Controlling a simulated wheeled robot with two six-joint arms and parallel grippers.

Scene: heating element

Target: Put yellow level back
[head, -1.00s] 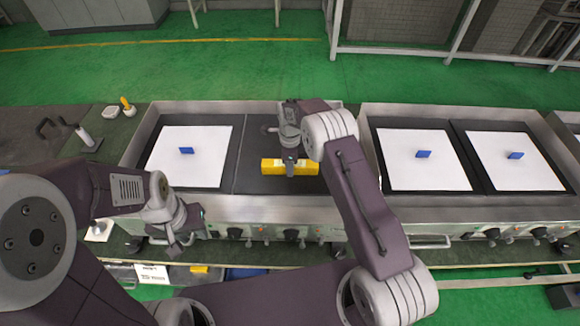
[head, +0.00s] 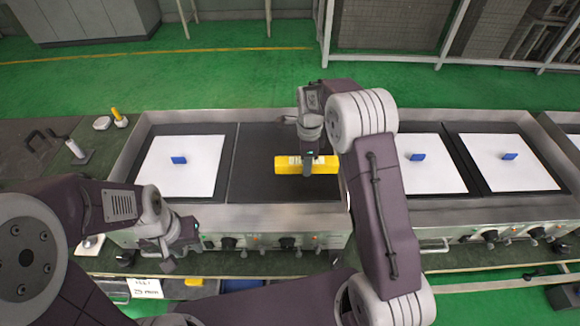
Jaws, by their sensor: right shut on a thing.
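The yellow level (head: 287,165) is a long yellow bar with pale markings, held crosswise over the dark plate (head: 262,187) of the heating element. My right gripper (head: 307,168) is shut on it near its middle, reaching from above. The level's right end lies close to my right arm. I cannot tell how far the level is above the plate. My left gripper (head: 176,255) hangs at the lower left in front of the front panel, away from the level; its finger opening is not clear.
White sheets with blue blocks lie on the left plate (head: 205,150) and the right plates (head: 420,150). A yellow-handled tool (head: 118,117) and a grey-handled tool (head: 78,150) stand on the left. Knobs (head: 288,243) line the front panel. Below, a shelf holds a small yellow item (head: 194,282).

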